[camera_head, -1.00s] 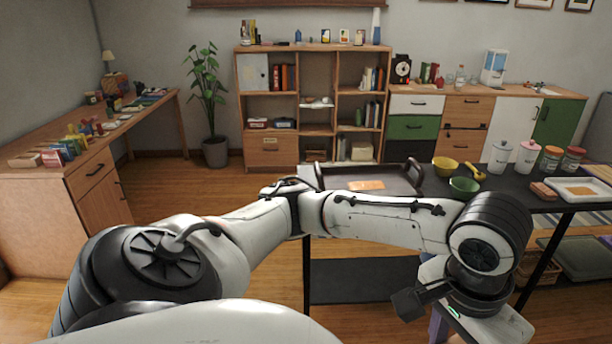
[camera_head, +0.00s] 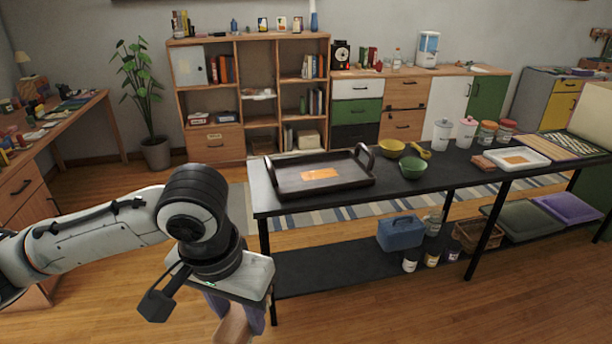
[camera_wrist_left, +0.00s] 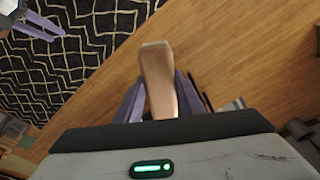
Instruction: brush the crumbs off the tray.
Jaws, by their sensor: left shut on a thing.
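The dark tray (camera_head: 283,187) with two raised handles lies on the black table. A flat orange-brown patch (camera_head: 320,174) is on its floor; single crumbs are too small to tell. My left gripper (camera_head: 236,306) is in front of the table's left end, below its top and apart from the tray. Its purple fingers are shut on a pale wooden piece (camera_wrist_left: 158,75), perhaps the brush's handle, which also shows in the head view (camera_head: 233,326). No bristles show. Another purple-fingered gripper (camera_wrist_left: 42,25), apparently my right, is at the upper left of the left wrist view.
A blue box (camera_head: 399,233) is on the lower shelf. Open floor lies in front.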

